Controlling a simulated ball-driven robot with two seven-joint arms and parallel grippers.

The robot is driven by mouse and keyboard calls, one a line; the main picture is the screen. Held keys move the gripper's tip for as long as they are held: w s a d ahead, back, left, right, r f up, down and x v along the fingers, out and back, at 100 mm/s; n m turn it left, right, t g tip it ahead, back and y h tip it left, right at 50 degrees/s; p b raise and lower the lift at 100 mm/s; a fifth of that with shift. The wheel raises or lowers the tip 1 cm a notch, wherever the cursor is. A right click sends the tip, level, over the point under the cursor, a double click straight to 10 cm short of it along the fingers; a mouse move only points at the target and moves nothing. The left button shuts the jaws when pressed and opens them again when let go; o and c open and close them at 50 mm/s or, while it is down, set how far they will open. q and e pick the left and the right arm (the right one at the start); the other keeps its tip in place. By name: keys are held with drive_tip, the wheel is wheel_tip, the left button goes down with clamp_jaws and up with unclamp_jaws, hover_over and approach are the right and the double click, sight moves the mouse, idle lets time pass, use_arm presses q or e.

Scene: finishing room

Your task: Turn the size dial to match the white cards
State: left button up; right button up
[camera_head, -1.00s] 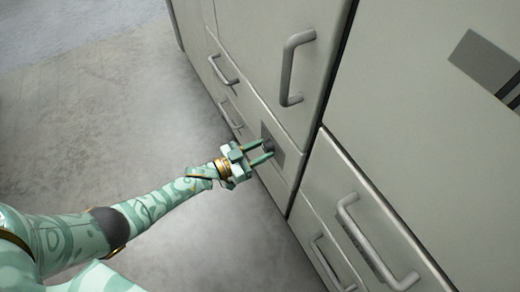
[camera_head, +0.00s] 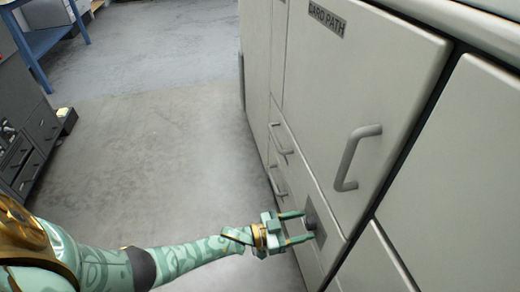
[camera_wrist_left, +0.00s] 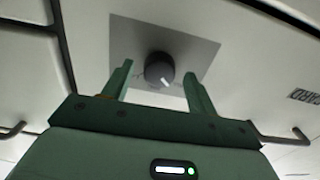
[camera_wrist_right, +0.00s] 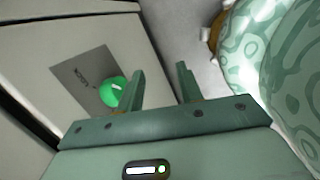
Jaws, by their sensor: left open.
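The size dial (camera_wrist_left: 159,70) is a dark round knob with a white pointer mark, on a grey square plate (camera_wrist_left: 190,48) in the left wrist view. My left gripper (camera_wrist_left: 162,78) is open, with one finger on either side of the knob and a gap on each side. In the head view, my left gripper (camera_head: 304,226) reaches the grey plate (camera_head: 322,218) on the cabinet front; the knob is hard to make out there. My right gripper (camera_wrist_right: 160,80) is open and empty in the right wrist view. No white cards are visible.
A green round button (camera_wrist_right: 112,92) on a grey plate is beside my right gripper. Cabinet doors have protruding handles (camera_head: 354,158); one door bears a "CARD PATH" label (camera_head: 326,18). Open floor (camera_head: 170,150) lies left, with dark drawers (camera_head: 30,145) and a blue bench (camera_head: 45,40) beyond.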

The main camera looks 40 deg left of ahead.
use_arm(q)
drive_tip(key=p+v, duration=0.3)
drive_tip(key=v, duration=1.2)
drive_tip(key=shift+s+a, duration=0.25)
use_arm(e)
drive_tip(key=s+f+m+g+y, duration=0.1)
drive_tip(key=s+f, duration=0.7)
drive_tip(key=s, duration=0.3)
drive_tip(key=shift+a, duration=0.3)
